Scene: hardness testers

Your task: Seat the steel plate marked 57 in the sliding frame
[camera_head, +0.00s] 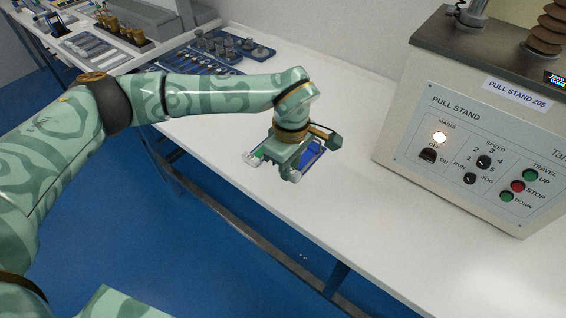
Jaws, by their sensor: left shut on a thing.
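My left gripper (274,166) hangs over the front edge of the white bench and points down. It is shut on a partly hidden thing with a blue face (309,157) and a pale edge, held close to the bench edge. The gripper body covers much of it, and I can read no number on it. I cannot tell whether this is the steel plate marked 57. I cannot make out the sliding frame in this view. My right gripper is out of view.
A pull stand (460,135) with a lit mains lamp stands on the bench (350,215) at right. A blue tray (262,52) with grey pieces and a row of tools (205,62) lie behind my arm. The bench between gripper and stand is clear.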

